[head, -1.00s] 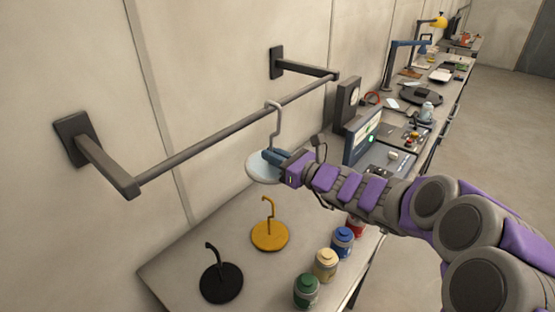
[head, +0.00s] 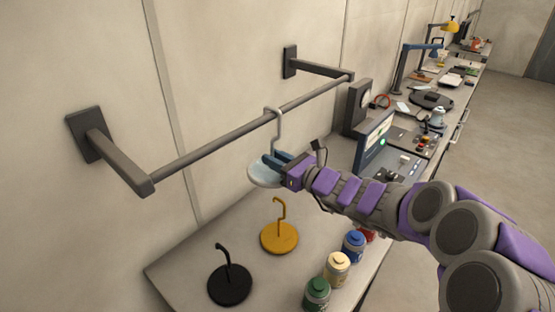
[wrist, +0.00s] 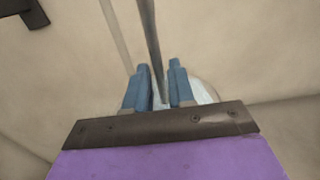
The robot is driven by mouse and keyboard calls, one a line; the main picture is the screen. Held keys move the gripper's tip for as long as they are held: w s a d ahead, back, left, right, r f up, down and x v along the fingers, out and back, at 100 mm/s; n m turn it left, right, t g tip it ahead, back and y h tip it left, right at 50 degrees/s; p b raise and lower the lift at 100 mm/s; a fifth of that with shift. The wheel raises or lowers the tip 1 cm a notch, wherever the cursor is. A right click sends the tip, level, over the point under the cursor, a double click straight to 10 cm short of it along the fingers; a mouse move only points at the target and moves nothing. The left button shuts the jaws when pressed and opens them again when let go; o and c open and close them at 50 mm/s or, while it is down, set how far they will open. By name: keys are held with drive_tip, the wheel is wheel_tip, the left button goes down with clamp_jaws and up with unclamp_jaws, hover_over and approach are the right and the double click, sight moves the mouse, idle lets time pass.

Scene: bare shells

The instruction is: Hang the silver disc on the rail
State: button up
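The silver disc (head: 263,175) is pale and round, with a tall grey hooked stem (head: 278,130). The top of its hook overlaps the dark rail (head: 220,146) and appears to loop over it, with the disc below. I cannot tell whether the hook bears on the rail. My gripper (head: 276,161) is at the lower stem, just above the disc. In the wrist view, the blue fingers (wrist: 159,82) stand apart on both sides of the stem, with a gap showing. Part of the disc (wrist: 207,92) shows behind them, the rest hidden.
A black hook stand (head: 230,284) and a yellow one (head: 279,238) stand on the bench (head: 185,267) below. Several lidded jars, including a green one (head: 317,293), line its front edge. A screen (head: 374,140) stands beyond my gripper.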

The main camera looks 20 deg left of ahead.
drive_tip(key=shift+o, duration=1.4)
drive_tip(key=shift+a+f, duration=0.15)
drive_tip(key=shift+a, duration=0.25)
drive_tip(key=shift+d, duration=0.85)
drive_tip(key=p+v, duration=0.2)
drive_tip(key=v, duration=1.4)
drive_tip(key=shift+s+p, duration=0.2)
drive_tip(key=shift+p, duration=0.1)
drive_tip(key=shift+a, duration=0.1)
